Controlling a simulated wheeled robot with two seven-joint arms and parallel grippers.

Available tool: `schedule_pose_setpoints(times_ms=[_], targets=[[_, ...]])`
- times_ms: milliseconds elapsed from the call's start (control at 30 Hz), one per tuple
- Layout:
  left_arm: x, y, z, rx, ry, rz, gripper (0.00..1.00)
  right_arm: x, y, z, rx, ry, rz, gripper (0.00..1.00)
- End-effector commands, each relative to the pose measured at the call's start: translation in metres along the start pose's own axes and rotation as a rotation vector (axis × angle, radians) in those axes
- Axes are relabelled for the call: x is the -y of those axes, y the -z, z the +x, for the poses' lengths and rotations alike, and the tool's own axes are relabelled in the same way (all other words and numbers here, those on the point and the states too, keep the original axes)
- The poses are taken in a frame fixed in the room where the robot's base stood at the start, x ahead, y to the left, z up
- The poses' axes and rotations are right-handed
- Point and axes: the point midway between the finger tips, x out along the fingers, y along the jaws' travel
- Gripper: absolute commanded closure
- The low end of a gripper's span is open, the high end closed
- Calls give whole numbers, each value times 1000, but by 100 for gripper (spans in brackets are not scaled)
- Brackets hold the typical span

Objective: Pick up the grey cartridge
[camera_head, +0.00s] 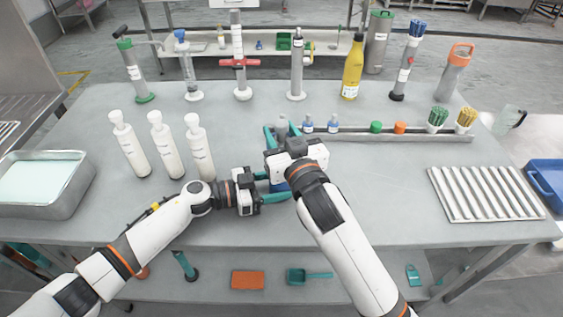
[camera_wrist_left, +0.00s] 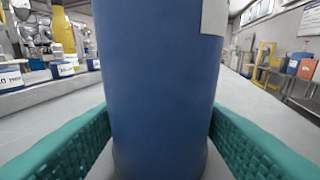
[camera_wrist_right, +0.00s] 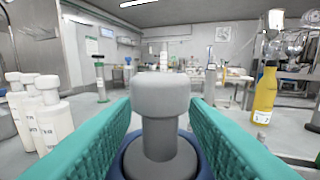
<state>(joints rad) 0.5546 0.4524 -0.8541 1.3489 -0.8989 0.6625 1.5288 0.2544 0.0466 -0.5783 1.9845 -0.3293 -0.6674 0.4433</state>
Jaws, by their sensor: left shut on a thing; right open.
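The grey cartridge (camera_wrist_right: 162,115) shows in the right wrist view, with a wide round head on a narrower neck, standing upright in a dark blue rim. In the head view its grey top (camera_head: 282,127) shows between my right fingers. My right gripper (camera_head: 283,133) is open, with one finger on either side of the cartridge. A blue cylinder (camera_wrist_left: 160,90) with a white label fills the left wrist view. My left gripper (camera_head: 272,187) is shut on this cylinder. In the head view my right gripper and wrist hide most of the cylinder.
Three white bottles (camera_head: 163,143) stand to the left, beside a metal basin (camera_head: 75,200). A long grey rack (camera_head: 400,136) with small bottles lies behind to the right, near a ribbed tray (camera_head: 485,193). Tall tools and a yellow bottle (camera_head: 352,68) line the back edge.

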Motion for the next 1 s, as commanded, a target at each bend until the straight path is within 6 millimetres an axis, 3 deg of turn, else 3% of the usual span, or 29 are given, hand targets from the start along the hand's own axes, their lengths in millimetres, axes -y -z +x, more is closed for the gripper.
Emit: schedule_pose_setpoints(times_ms=[100,333,600,733,867,1000], targets=[[0,0,0,0,0,0,58,0,0,0,0,0,0,61],[0,0,0,0,0,0,58,0,0,-1,0,0,-1,99],[0,0,0,-1,0,0,58,0,-1,-1,1,0,-1,100],[0,0,0,-1,0,-1,58,0,-12,0,6,1,-1,100],[0,0,0,-1,0,-1,58,0,-37,-1,11,0,-1,100],[0,1,0,-1,0,-1,58,0,-76,-1,13,-1,1,100]])
